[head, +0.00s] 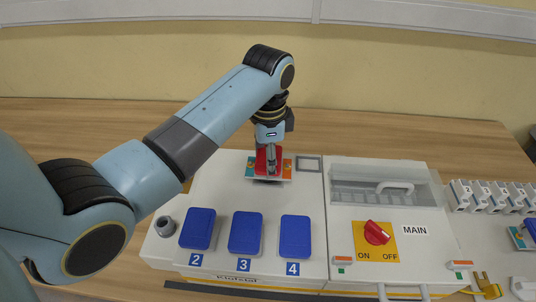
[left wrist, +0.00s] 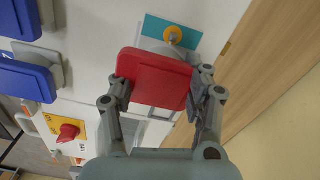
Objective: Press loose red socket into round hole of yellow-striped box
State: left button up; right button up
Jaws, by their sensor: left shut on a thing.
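The red socket (head: 262,162) is at the back of the white box, over a teal and orange plate (head: 249,168). My left gripper (head: 269,152) is shut on it from above. In the left wrist view the red socket (left wrist: 152,80) sits between the two fingers of the left gripper (left wrist: 160,86). A teal plate (left wrist: 188,38) with an orange-yellow round part shows just beyond it. The round hole is hidden, and I cannot tell whether the socket is in it or above it. The white box (head: 215,262) has a yellow stripe along its front lower edge. My right gripper is not in view.
Blue socket covers numbered 2 (head: 199,228), 3 (head: 246,232) and 4 (head: 295,236) line the box front. A grey round socket (head: 165,226) is at its left. A MAIN box with a red switch (head: 376,233) stands right. Bare wooden table (head: 420,135) lies behind.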

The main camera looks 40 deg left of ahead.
pick_arm(q)
jog(key=shift+f, duration=0.4)
jog(key=shift+f+b, duration=0.3)
jog(key=shift+f, duration=0.2)
jog(key=o, duration=1.3)
jog(key=shift+c, duration=0.2)
notch_tip(320, 180, up, 12)
jog(key=shift+r, duration=0.1)
